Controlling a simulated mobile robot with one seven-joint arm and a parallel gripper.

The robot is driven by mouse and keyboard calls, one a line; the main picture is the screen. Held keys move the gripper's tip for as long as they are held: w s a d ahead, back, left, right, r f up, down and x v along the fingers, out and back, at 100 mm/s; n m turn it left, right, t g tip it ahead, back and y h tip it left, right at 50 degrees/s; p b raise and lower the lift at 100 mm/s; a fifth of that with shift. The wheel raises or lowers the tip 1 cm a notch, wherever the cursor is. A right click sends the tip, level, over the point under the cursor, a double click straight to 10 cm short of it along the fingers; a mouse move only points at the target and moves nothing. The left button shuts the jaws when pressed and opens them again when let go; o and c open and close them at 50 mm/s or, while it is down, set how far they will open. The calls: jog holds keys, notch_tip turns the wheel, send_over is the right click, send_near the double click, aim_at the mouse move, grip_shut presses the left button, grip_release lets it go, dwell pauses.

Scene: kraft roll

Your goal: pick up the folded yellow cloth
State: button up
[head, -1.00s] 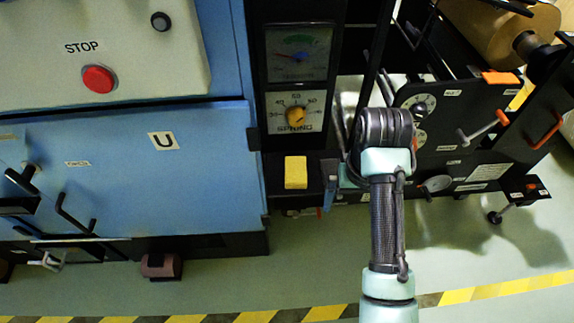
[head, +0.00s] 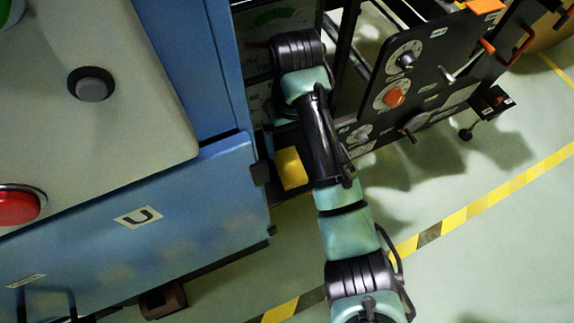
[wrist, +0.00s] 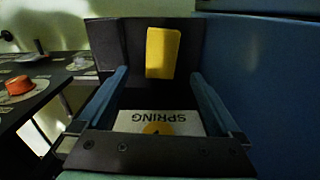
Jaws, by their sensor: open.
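The folded yellow cloth (head: 291,168) lies on a small dark ledge beside the blue cabinet, left of my arm in the head view. In the wrist view the cloth (wrist: 162,52) shows as an upright yellow rectangle on a dark surface, beyond my fingertips and between their lines. My gripper (wrist: 158,80) is open, with its two blue-grey fingers apart and nothing between them. In the head view my gripper is hidden behind my own arm.
A white SPRING dial plate (wrist: 160,122) shows between my fingers. The blue cabinet (head: 180,215) stands close at the cloth's left in the head view. A black panel with dials (head: 425,75) is to the right. Open floor (head: 490,240) lies at lower right.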

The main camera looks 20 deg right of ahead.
jog(key=b, duration=0.1)
send_over(289, 165)
jog(key=f, duration=0.5)
jog(key=shift+s+d+f, duration=0.1)
jog(key=shift+s+d, duration=0.1)
jog(key=shift+s, duration=0.1)
jog(key=shift+w+a+f+b, duration=0.1)
jog(key=shift+w+f+b, duration=0.1)
jog(key=shift+f+b, duration=0.9)
jog(key=shift+w+f+b, duration=0.15)
jog(key=shift+f+b, duration=0.3)
jog(key=shift+f, duration=1.15)
jog(key=c, duration=1.3)
